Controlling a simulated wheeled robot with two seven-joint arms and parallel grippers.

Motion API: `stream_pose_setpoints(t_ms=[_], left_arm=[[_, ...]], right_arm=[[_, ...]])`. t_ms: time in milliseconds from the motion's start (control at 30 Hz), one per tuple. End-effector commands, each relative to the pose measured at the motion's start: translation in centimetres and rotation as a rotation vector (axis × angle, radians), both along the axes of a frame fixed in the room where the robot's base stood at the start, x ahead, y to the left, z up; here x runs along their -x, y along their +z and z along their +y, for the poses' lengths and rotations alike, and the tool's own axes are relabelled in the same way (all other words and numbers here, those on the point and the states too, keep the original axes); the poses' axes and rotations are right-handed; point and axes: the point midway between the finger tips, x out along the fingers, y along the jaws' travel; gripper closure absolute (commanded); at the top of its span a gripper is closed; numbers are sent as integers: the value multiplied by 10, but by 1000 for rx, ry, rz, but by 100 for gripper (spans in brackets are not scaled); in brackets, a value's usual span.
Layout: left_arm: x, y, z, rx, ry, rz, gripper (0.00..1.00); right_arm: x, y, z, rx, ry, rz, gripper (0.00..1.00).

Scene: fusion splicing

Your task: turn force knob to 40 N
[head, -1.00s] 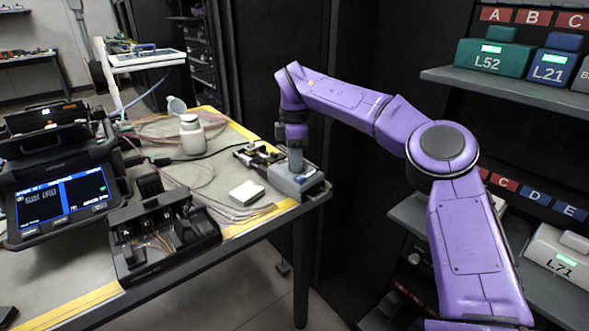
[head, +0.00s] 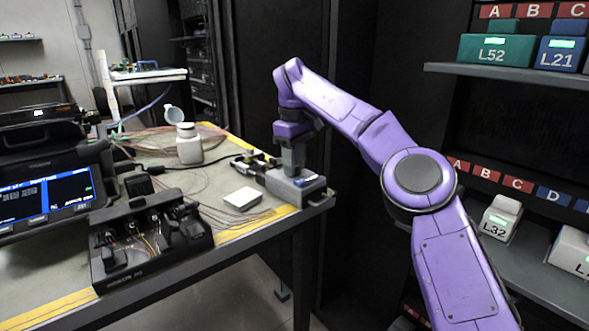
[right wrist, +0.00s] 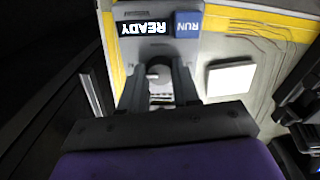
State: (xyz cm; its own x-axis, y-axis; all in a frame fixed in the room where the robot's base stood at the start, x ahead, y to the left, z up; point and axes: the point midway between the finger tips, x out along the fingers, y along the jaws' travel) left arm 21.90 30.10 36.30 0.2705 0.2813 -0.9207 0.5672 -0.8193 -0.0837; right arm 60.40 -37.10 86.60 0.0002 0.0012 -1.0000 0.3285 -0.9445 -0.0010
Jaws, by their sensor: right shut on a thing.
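The grey tester (head: 308,188) sits at the right corner of the workbench. In the right wrist view its top panel (right wrist: 163,48) shows a lit "READY" display (right wrist: 145,29) and a blue "RUN" button (right wrist: 188,25), upside down. My right gripper (head: 293,168) points straight down onto the tester. In the right wrist view its two fingers (right wrist: 159,86) are shut on the force knob (right wrist: 155,72), a small pale round part mostly hidden between them. The knob's scale and setting cannot be read. My left gripper is not in view.
A white block (head: 243,198) lies left of the tester. A black open device (head: 150,255) and a splicer with a screen (head: 45,195) stand further left. Shelves (head: 500,75) with labelled boxes stand at right.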

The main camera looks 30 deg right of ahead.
Motion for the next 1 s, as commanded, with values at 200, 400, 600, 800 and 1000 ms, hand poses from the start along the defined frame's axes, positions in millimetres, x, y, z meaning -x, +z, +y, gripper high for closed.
stream_pose_setpoints(t_ms=[200, 400, 600, 800, 1000], left_arm=[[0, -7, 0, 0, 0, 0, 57], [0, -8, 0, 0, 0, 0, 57], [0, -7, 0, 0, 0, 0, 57], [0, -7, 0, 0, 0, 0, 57], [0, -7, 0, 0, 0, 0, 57]], right_arm=[[0, 0, 1, -1, -65, -2, 100], [0, 1, 1, 1, -86, -1, 100], [0, 1, 1, 1, -88, -1, 100], [0, 1, 0, 0, -88, -2, 53], [0, 1, 0, 1, -88, -1, 44]])
